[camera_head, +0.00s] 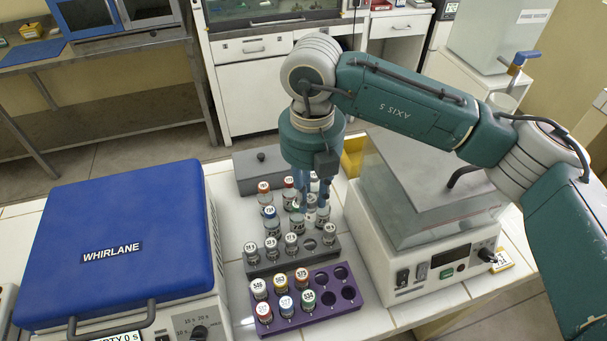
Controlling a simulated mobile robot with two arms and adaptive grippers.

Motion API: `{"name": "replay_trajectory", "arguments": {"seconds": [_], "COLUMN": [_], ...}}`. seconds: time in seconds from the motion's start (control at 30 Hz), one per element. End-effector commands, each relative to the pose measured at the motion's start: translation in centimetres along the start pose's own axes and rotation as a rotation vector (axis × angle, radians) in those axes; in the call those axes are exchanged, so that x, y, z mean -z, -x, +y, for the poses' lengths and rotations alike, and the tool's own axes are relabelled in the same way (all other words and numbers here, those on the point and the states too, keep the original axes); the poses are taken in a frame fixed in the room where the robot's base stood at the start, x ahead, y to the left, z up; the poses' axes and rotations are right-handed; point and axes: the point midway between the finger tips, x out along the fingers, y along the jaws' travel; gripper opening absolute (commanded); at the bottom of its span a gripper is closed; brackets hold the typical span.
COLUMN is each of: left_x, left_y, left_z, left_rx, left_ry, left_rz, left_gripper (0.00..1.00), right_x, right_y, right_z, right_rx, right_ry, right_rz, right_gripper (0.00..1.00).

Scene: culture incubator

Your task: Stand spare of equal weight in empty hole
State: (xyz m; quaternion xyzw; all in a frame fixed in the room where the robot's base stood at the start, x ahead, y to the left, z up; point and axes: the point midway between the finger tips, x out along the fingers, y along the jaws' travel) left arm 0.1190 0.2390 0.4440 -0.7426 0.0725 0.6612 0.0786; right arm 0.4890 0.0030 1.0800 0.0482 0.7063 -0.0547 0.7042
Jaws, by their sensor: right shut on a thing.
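My right gripper (312,197) points down over the back part of the grey rack (290,262), shut on a vial that its fingers mostly hide. Coloured-cap vials, such as a blue one (270,214), stand behind. The purple rack (322,310) in front holds several coloured-cap vials (302,280) and has several empty holes (349,293). My left gripper is out of view.
A centrifuge marked WHIRLANE (120,245) with its blue lid shut stands on the left. A balance with a clear hood (425,210) stands close on the right. A grey lidded box (258,170) lies behind the racks. Little bench is bare between these.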

Motion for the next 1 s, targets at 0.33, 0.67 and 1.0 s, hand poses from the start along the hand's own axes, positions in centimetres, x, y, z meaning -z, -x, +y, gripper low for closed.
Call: {"name": "replay_trajectory", "arguments": {"seconds": [0.33, 0.67, 1.0], "left_x": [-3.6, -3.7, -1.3], "left_y": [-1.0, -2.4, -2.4], "left_z": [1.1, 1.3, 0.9], "left_rx": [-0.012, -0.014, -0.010], "left_ry": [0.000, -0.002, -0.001], "left_rz": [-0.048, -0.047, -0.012], "left_gripper": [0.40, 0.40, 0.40], "right_x": [0.1, 0.1, 0.1], "right_y": [-2.5, -5.6, -5.8], "right_z": [0.0, 0.0, 0.0], "right_rx": [0.001, 0.000, 0.000], "right_ry": [0.000, 0.001, 0.001], "right_rz": [0.001, 0.000, 0.000], "right_gripper": [0.04, 0.04, 0.04]}}
